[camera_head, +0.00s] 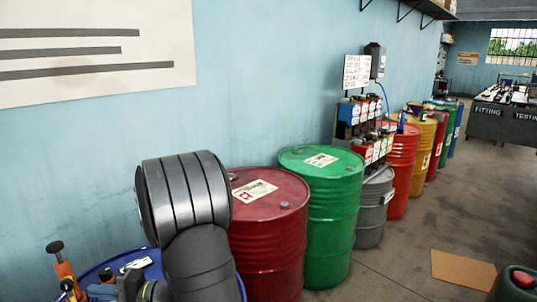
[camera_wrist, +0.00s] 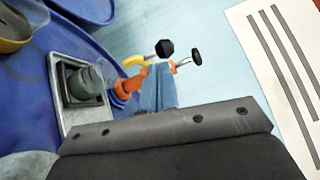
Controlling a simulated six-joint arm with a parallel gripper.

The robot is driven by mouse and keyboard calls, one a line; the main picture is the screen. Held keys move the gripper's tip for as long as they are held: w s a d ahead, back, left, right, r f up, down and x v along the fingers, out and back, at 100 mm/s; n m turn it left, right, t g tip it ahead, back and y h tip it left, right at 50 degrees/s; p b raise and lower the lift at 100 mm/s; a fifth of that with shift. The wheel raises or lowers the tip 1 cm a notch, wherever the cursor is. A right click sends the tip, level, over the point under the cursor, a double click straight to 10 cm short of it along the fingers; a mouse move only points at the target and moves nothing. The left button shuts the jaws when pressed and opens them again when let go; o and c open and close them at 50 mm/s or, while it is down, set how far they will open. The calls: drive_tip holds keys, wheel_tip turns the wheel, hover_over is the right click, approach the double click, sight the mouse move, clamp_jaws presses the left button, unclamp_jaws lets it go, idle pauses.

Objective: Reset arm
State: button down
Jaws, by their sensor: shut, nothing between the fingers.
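My gripper (camera_wrist: 157,80) shows in the wrist view as a short bluish wedge rising from the middle of a dark bolted plate. Its jaws are together with nothing between them. Beyond it stand tools with orange and yellow stems and black knobs (camera_wrist: 196,57). In the head view, my dark arm rises at the lower left and covers part of the blue drum (camera_head: 95,272). An orange tool (camera_head: 64,270) with a black knob stands at the left of this drum.
A square grey tray (camera_wrist: 60,105) holding a dark round-topped part lies on the blue surface left of my gripper. A red drum (camera_head: 268,245) and a green drum (camera_head: 322,215) stand right of my arm. A cardboard sheet (camera_head: 463,269) lies on open floor.

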drive_tip(key=shift+a, duration=0.25)
drive_tip(key=shift+d, duration=0.15)
drive_tip(key=d, duration=1.3)
drive_tip(key=shift+w+d+f, duration=0.3)
drive_tip(key=shift+w, duration=0.1)
drive_tip(key=a, duration=1.4)
drive_tip(key=w+a+n+g+h, duration=0.1)
drive_tip(key=w+a+n+g, duration=0.1)
drive_tip(key=w, duration=0.5)
drive_tip(key=w+a+n+g, duration=0.2)
drive_tip(key=w+g, duration=0.3)
drive_tip(key=w, duration=0.2)
drive_tip(key=shift+w+h, duration=0.25)
drive_tip(key=shift+h, duration=0.15)
